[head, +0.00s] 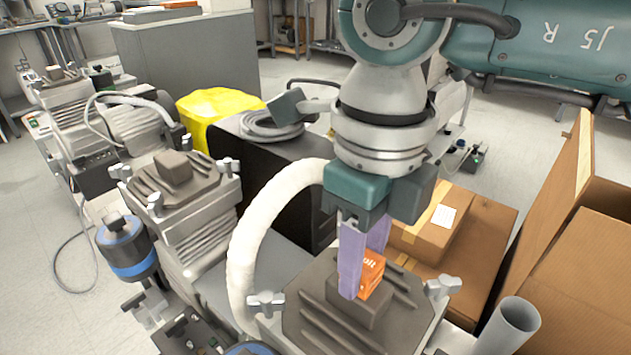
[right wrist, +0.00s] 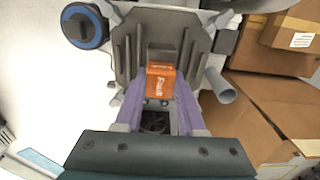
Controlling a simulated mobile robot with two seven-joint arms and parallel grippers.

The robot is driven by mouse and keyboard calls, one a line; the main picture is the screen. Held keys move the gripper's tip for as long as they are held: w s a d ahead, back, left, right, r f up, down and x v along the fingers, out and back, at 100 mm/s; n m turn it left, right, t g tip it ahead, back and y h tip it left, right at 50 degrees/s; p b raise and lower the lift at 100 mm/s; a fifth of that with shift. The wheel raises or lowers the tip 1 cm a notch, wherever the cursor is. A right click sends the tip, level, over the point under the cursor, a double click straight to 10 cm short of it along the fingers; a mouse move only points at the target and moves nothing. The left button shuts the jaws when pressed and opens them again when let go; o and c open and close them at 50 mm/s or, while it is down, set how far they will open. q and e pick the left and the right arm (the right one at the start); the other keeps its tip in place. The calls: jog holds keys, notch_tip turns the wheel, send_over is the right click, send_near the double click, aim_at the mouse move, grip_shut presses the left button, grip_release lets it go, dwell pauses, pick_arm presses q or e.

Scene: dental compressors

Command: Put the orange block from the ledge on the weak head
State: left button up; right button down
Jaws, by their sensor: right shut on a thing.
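The orange block (head: 372,277) is between the purple fingers of my right gripper (head: 362,272), which is shut on it. It also shows in the right wrist view (right wrist: 160,82), with printed lettering on its face. The block is at the raised middle of the near compressor head (head: 305,322), a dark ribbed plate. I cannot tell whether it rests there or is held just above. A second similar head (head: 150,195) with a bare raised middle stands further left. No label shows which head is weak. My left gripper is not in view.
A white hose (head: 247,240) curves up beside the near head. Wing nuts (head: 266,303) stand at its corners. Cardboard boxes (head: 480,235) and an open pipe (head: 512,325) are on the right. A yellow bag (head: 215,108) lies behind, left of my arm.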

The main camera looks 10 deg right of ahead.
grip_release()
dwell(0.7)
jog(key=shift+r+p, duration=1.45)
jog(key=shift+r, duration=0.3)
jog(key=shift+r+p, duration=1.45)
jog(key=shift+r, duration=0.35)
